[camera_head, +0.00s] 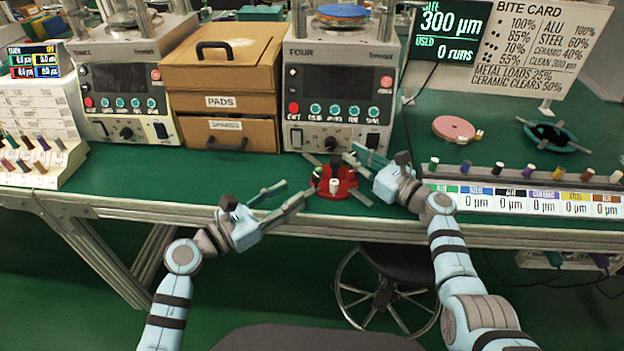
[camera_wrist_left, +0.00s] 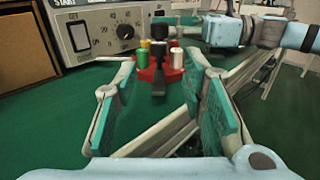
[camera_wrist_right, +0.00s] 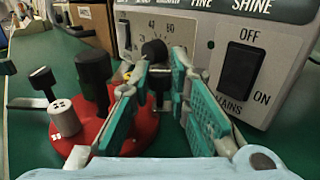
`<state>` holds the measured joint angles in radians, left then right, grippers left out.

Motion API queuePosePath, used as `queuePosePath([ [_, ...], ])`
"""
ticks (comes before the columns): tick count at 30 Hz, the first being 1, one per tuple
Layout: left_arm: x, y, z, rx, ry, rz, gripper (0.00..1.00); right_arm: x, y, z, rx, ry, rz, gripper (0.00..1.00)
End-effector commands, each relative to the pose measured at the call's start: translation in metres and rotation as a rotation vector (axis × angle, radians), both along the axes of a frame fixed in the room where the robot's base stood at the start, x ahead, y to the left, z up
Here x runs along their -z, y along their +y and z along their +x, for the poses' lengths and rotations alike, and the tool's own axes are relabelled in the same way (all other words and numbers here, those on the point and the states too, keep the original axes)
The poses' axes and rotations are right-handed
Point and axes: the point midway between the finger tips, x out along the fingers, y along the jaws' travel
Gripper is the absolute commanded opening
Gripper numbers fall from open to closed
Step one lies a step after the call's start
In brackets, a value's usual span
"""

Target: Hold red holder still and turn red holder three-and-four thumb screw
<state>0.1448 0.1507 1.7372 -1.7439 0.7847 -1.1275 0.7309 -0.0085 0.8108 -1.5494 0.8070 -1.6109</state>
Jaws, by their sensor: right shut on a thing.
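The red holder (camera_head: 343,187) stands near the table's front edge, below the machine marked FOUR. It carries a white post (camera_wrist_right: 65,118), a tall dark post (camera_wrist_right: 94,75) and several black-headed thumb screws, one on the left (camera_wrist_right: 42,80). My right gripper (camera_head: 354,164) is at its back right side. In the right wrist view its fingers are closed around a small dark part, apparently a thumb screw, mostly hidden by the pads. My left gripper (camera_head: 294,193) is open and empty, left of the holder. In the left wrist view the red holder (camera_wrist_left: 172,75) shows beyond the spread fingers, apart from them.
The machine FOUR (camera_head: 340,90) stands close behind the holder. A cardboard drawer box (camera_head: 222,85) is to its left. A pink disc (camera_head: 454,128), a green ring (camera_head: 553,138) and a row of coloured pegs lie right. Green table is clear left of the holder.

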Motion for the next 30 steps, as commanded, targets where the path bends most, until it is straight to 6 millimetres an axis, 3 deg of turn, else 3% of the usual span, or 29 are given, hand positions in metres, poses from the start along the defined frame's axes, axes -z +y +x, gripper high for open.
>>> queuePosePath([
  [3, -0.002, -0.023, 0.023, 0.001, 0.001, -0.008, 0.38, 0.0, 0.0, 0.0, 0.0, 0.0, 0.0, 0.0],
  [9, -0.001, -0.048, 0.05, 0.001, 0.001, -0.004, 0.38, 0.0, 0.0, 0.0, 0.0, 0.0, 0.0, 0.0],
  [18, -0.001, -0.052, 0.055, 0.0, 0.001, -0.004, 0.38, 0.0, 0.0, 0.0, 0.0, 0.0, 0.0, 0.0],
  [25, -0.001, -0.052, 0.055, 0.0, 0.002, -0.005, 0.02, 0.0, 0.0, 0.0, 0.0, 0.0, 0.0, 0.0],
  [30, -0.001, -0.052, 0.055, 0.002, 0.002, -0.005, 0.0, 0.0, 0.0, 0.0, 0.0, 0.0, 0.0, 0.0],
])
